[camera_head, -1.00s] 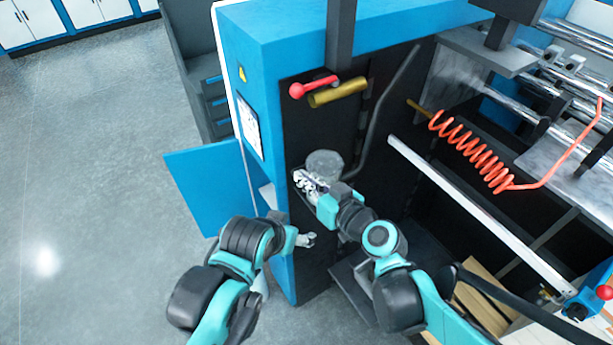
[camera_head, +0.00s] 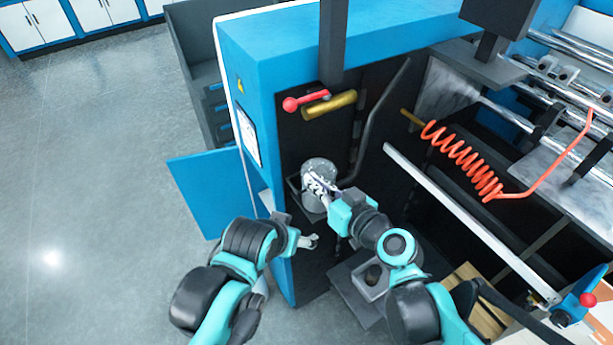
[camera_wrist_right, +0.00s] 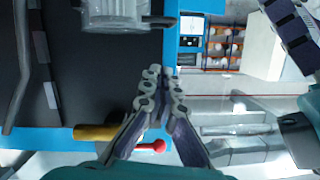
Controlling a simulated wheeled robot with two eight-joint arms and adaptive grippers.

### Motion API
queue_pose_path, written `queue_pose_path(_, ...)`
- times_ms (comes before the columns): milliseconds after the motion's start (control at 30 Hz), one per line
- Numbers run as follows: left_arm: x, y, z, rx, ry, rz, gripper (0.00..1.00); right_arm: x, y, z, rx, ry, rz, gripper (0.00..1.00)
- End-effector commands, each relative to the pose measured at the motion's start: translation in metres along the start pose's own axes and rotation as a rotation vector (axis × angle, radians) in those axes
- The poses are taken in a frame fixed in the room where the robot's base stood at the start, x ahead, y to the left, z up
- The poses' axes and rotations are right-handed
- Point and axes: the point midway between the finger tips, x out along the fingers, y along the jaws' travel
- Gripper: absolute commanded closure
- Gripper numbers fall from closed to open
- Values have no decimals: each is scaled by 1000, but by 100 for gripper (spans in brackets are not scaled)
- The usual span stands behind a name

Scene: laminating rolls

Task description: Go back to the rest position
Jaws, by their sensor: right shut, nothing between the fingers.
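My right gripper (camera_head: 317,187) is at the black panel of the blue machine (camera_head: 262,35), in front of a greyish clear cylinder (camera_head: 318,167). In the right wrist view the fingers of my right gripper (camera_wrist_right: 162,72) are drawn together with nothing between them. The cylinder (camera_wrist_right: 115,12) is at the top of that view, apart from the fingertips. The cylinder sits in a dark holder on the panel, partly hidden by the gripper. My left gripper (camera_head: 308,241) is lower, near the blue front edge; it is too small to tell its finger state.
A red-knobbed lever (camera_head: 291,104) and a brass bar (camera_head: 330,104) are above the cylinder. A coiled orange hose (camera_head: 465,158) and metal rollers are at the right. A blue door (camera_head: 212,190) stands open at the left. The grey floor (camera_head: 90,190) beyond is clear.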

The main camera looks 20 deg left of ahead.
Motion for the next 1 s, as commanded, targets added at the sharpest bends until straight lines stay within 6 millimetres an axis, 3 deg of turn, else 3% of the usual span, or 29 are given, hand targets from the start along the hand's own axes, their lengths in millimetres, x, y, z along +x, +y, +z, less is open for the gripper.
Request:
queue_pose_path(100, -4, 0, -3, 0, 0, 0, 26, -25, 1, -1, 2, 1, 3, 100)
queue_pose_path(300, -7, 0, -5, 0, 0, 0, 26, -51, 1, 0, 1, 0, 1, 100)
queue_pose_path(533, -8, 0, -6, 0, 0, 0, 26, -58, 1, 1, 1, 0, 0, 100)
queue_pose_path(633, -1, 0, 0, 0, 0, 0, 26, -60, 6, 13, 6, -18, 13, 100)
queue_pose_path(767, 28, 0, 20, 0, 0, 0, 26, -71, 34, 64, 36, -109, 84, 100)
queue_pose_path(867, 60, 0, 43, 0, 0, 0, 26, -92, 70, 126, 88, -226, 198, 100)
queue_pose_path(1000, 101, 0, 73, 0, 0, 0, 26, -138, 124, 213, 190, -389, 417, 100)
